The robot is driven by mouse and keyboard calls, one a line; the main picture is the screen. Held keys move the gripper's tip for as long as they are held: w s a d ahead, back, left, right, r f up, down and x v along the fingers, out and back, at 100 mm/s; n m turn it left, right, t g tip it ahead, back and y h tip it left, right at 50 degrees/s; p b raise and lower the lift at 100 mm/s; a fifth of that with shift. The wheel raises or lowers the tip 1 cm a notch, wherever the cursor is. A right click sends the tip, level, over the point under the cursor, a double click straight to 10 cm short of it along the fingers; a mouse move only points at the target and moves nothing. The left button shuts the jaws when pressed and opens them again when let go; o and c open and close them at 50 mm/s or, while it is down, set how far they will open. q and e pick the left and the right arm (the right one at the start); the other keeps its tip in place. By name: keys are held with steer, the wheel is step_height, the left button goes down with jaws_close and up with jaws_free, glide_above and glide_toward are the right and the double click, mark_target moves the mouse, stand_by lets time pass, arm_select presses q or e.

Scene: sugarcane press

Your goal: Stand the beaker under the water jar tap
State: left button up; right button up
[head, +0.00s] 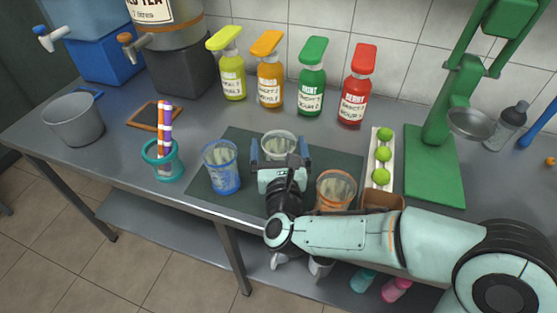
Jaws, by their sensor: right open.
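The blue water jar (103,62) stands at the back left, with its white tap (46,38) pointing left. My right gripper (280,155) is open, its two fingers on either side of a clear beaker (280,141) on the dark mat. The gripper body hides the beaker's lower part, and I cannot tell whether the fingers touch it. A blue-tinted beaker (222,168) stands to its left and an orange-tinted one (336,190) to its right. My left gripper is not in view.
A grey see-through bin (73,119) stands near the left edge, below the tap. A tea urn (178,60), teal holder (162,159), wooden coaster (153,114) and several syrup bottles (312,78) stand nearby. The green press (435,165) is at right.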

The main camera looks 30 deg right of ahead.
steer(key=shift+w+d, duration=0.25)
steer(key=shift+w, duration=0.15)
steer(key=c, duration=1.4)
steer(key=shift+o, duration=0.2)
steer(key=shift+r, duration=0.15)
